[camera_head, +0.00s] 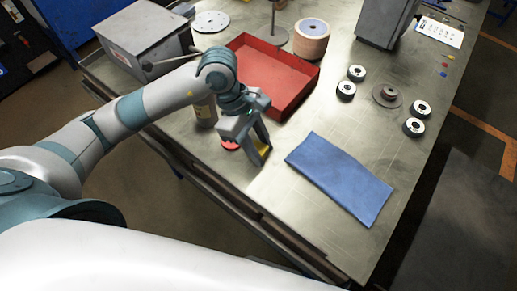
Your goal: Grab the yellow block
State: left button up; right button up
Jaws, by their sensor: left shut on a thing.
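The yellow block (264,151) shows as a small patch near the table's near left edge, largely hidden by my gripper. My left gripper (259,156) points down there, its fingers shut on the yellow block. I cannot tell whether the block still touches the table. My right gripper is not in view.
A red item (230,144) lies just left of my gripper, and a bottle (205,112) stands behind it. A red tray (298,103) is behind, a blue cloth (340,178) to the right. The front table surface is clear.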

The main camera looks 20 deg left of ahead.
aim_at(262, 149)
pick_arm(q)
jog(key=shift+r, duration=0.15)
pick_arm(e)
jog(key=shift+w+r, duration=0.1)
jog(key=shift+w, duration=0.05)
